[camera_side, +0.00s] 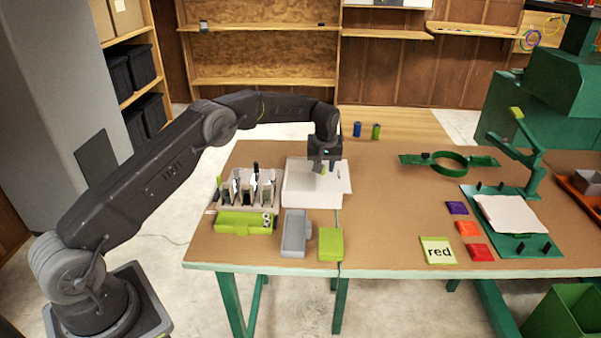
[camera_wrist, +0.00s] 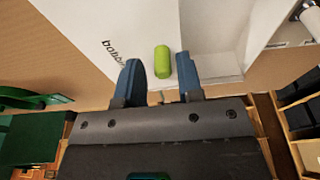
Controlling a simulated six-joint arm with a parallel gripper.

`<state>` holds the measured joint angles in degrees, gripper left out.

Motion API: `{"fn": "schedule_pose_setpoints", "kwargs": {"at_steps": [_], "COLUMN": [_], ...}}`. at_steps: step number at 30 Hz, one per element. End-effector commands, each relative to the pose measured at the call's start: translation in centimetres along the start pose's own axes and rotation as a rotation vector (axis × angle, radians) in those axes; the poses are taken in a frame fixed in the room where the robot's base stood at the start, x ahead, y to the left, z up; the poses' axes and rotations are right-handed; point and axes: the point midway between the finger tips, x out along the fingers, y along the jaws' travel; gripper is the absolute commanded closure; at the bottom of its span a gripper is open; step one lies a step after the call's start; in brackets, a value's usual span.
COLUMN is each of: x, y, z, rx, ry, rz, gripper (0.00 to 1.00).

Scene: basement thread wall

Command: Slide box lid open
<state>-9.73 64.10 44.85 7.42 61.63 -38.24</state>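A white box (camera_side: 312,199) stands on the brown tabletop. Its white lid surface carries dark lettering, partly readable as "bobbin", in the wrist view (camera_wrist: 135,38). A small green cylinder (camera_wrist: 162,60) shows on the white surface; it looks like a handle on the lid. My gripper (camera_side: 323,171) is over the top of the box, pointing down. In the wrist view my gripper (camera_wrist: 159,72) has two blue fingers apart, one on each side of the green cylinder, with gaps visible between.
A grey rack (camera_side: 247,190) with several upright items stands left of the box. A lime green case (camera_side: 244,223), a grey block (camera_side: 295,233) and a green block (camera_side: 331,244) lie in front. Blue (camera_side: 357,129) and green (camera_side: 376,132) spools stand behind. Table space right of the box is clear.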

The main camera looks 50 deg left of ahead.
Motion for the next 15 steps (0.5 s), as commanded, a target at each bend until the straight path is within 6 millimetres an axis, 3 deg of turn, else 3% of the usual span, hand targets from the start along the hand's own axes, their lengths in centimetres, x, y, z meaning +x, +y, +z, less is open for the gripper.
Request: {"fn": "schedule_pose_setpoints", "kwargs": {"at_steps": [9, 15], "x": [0.0, -1.7], "y": [-0.1, -0.1], "z": [0.0, -0.4], "rx": [0.0, 0.0], "ry": [-0.002, -0.001], "rz": [-0.002, -0.002], "gripper": [0.57, 0.57]}}
